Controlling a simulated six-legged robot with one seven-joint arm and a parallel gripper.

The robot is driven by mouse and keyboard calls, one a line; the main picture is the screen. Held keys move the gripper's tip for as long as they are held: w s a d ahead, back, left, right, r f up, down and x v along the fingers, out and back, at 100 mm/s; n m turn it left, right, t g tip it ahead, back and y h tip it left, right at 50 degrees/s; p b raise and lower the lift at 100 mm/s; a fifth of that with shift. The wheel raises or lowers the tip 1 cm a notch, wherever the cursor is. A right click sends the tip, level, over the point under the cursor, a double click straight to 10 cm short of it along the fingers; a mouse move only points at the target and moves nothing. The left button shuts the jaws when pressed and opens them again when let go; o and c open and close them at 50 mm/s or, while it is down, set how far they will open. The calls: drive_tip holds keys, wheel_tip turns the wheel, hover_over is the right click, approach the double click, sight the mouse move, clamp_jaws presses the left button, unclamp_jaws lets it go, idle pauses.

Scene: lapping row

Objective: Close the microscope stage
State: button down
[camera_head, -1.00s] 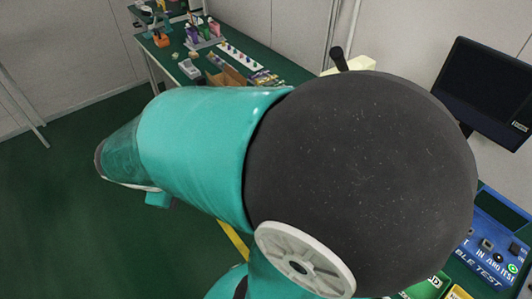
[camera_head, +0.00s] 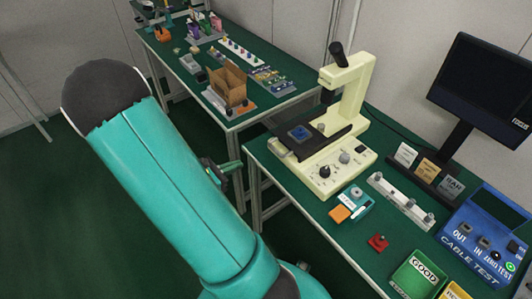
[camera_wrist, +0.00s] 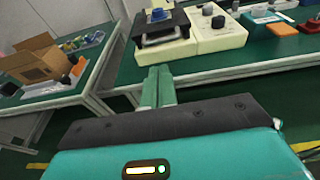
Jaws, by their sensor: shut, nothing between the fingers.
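The cream microscope (camera_head: 350,92) stands at the near left corner of the green table. Its black stage (camera_head: 304,149) sticks out from the base toward the left and carries a small blue piece (camera_head: 300,132). In the wrist view the stage (camera_wrist: 178,22) is at the top, just beyond my fingers, with the blue piece (camera_wrist: 158,15) on it. My gripper (camera_wrist: 158,86) has its green fingers together and empty, in front of the table edge and apart from the stage. In the head view my gripper (camera_head: 232,167) is left of the microscope, partly hidden by my arm.
An orange block (camera_head: 340,213), a red switch (camera_head: 377,242), a green GOOD bin (camera_head: 418,272) and a blue cable tester (camera_head: 487,238) occupy the table. A monitor (camera_head: 482,85) stands behind. A second table with a cardboard box (camera_head: 228,86) is at the back left, across a gap.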

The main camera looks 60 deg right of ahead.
approach(292, 137)
drive_tip(key=f, duration=0.1)
drive_tip(key=a, duration=0.1)
drive_tip(key=f, duration=0.1)
drive_tip(key=shift+w+a+f, duration=0.15)
drive_tip(key=shift+w+f, duration=0.15)
drive_tip(key=x, duration=0.3)
drive_tip(key=r+x, duration=0.1)
drive_tip(key=x, duration=0.3)
drive_tip(key=r+x, duration=0.1)
drive_tip(key=x, duration=0.3)
drive_tip(key=shift+s+d+r, duration=0.15)
drive_tip(key=shift+s+d, duration=0.1)
drive_tip(key=shift+d, duration=0.05)
drive_tip(key=shift+s+d+r, duration=0.1)
drive_tip(key=shift+d, duration=0.1)
drive_tip(key=shift+r, duration=0.1)
drive_tip(key=shift+w+a, duration=0.3)
drive_tip(key=shift+a, duration=0.05)
drive_tip(key=v, duration=1.4)
drive_tip(key=shift+s, duration=0.1)
